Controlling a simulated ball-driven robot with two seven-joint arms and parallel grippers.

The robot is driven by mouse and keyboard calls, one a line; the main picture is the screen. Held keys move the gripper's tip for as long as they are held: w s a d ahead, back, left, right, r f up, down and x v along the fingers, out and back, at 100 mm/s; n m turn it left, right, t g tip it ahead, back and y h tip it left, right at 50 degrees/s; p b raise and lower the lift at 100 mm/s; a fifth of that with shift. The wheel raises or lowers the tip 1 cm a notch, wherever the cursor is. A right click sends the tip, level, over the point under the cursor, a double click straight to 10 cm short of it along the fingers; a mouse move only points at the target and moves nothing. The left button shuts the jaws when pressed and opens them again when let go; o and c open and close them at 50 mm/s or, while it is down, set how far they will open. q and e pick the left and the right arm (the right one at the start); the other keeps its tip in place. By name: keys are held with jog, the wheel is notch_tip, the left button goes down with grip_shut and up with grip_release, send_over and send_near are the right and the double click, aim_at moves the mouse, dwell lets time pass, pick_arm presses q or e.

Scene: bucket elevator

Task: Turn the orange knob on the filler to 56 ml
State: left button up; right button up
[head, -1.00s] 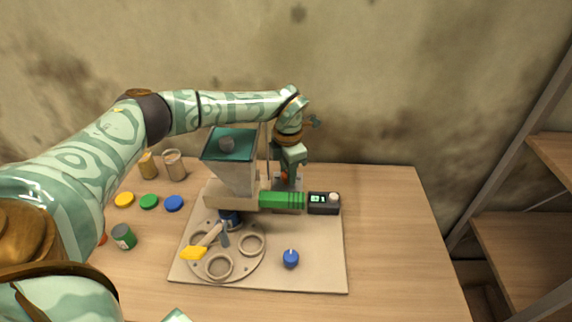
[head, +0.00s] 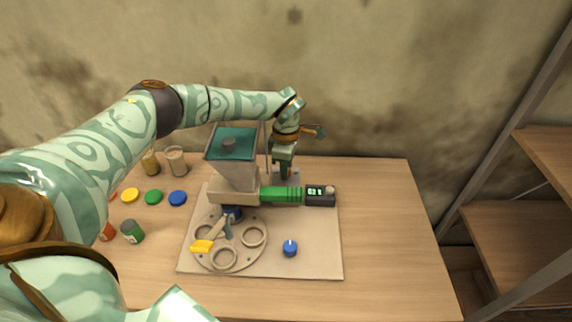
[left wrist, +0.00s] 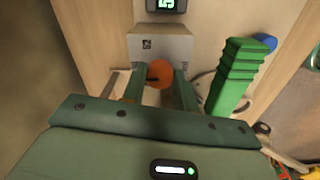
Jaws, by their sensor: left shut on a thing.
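The filler has a hopper with a teal top (head: 237,143), a green ribbed part (head: 281,194) and a dark display box (head: 320,196) with lit green digits too small to read surely. The orange knob (left wrist: 160,73) shows in the left wrist view, in front of a pale block (left wrist: 160,44). My left gripper (left wrist: 160,80) is shut on the knob, one finger on each side. In the head view my left gripper (head: 285,168) reaches down behind the filler, and the knob is mostly hidden there. My right gripper is not in view.
A round plate with ring holders (head: 224,258) and a blue knob (head: 290,248) stand in front of the filler. Yellow, green and blue lids (head: 154,197), jars (head: 175,161) and small cans (head: 132,231) are at left. The table's right side is clear. Shelves (head: 515,245) stand at right.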

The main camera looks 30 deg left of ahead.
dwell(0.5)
pick_arm(q)
jog(key=o, duration=1)
jog(key=shift+r, duration=0.1)
notch_tip(320, 180, up, 16)
jog(key=p, duration=0.3)
jog(key=shift+r, duration=0.1)
